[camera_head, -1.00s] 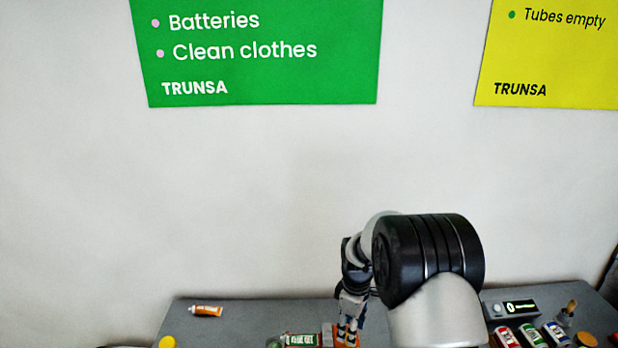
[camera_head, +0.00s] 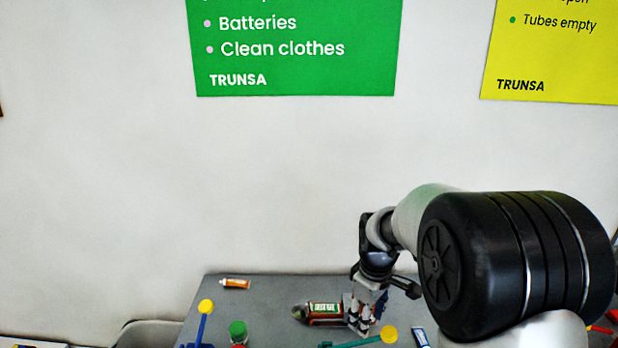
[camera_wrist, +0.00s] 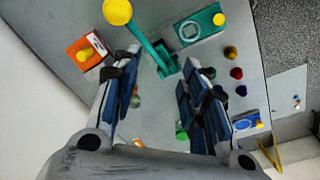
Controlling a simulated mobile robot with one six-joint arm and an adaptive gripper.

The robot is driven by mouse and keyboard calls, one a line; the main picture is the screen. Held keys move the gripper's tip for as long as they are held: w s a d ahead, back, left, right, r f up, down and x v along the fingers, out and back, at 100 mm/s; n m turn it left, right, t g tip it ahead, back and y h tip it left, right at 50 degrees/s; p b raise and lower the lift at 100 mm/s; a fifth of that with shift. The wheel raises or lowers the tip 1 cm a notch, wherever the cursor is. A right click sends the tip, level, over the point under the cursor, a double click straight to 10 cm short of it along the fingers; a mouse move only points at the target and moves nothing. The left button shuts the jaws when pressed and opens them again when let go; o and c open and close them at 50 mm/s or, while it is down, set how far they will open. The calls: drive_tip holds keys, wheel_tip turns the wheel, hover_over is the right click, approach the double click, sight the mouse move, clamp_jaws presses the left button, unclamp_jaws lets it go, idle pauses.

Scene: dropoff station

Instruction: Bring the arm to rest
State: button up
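My gripper (camera_head: 362,328) hangs over the grey table (camera_head: 265,296), pointing down, just right of a dark container with a green and white label (camera_head: 323,308). I cannot tell from the head view whether it touches that container. In the wrist view my gripper (camera_wrist: 160,105) has its two blue-padded fingers spread well apart, with nothing held between them. Small items show below and between the fingers. My arm's large black joint fills the lower right of the head view and hides part of the table.
An orange tube (camera_head: 235,283) lies at the back left. A yellow-topped blue lever (camera_head: 204,312) and a green-capped jar (camera_head: 238,331) stand in front. A teal lever with a yellow ball (camera_wrist: 118,11) stands near my gripper, beside an orange box (camera_wrist: 84,56) and several coloured knobs.

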drive_tip(key=s+r+m+t+b, duration=0.1)
drive_tip(key=s+r+m+b, duration=0.15)
drive_tip(key=s+r, duration=0.5)
drive_tip(key=s+d+r+m+t+b, duration=0.1)
drive_tip(key=s+m, duration=0.6)
drive_tip(key=s, duration=1.4)
drive_tip(key=shift+r+t+b, duration=0.35)
drive_tip(key=shift+t+b, duration=0.3)
drive_tip(key=shift+t, duration=0.15)
drive_tip(key=shift+d, duration=0.1)
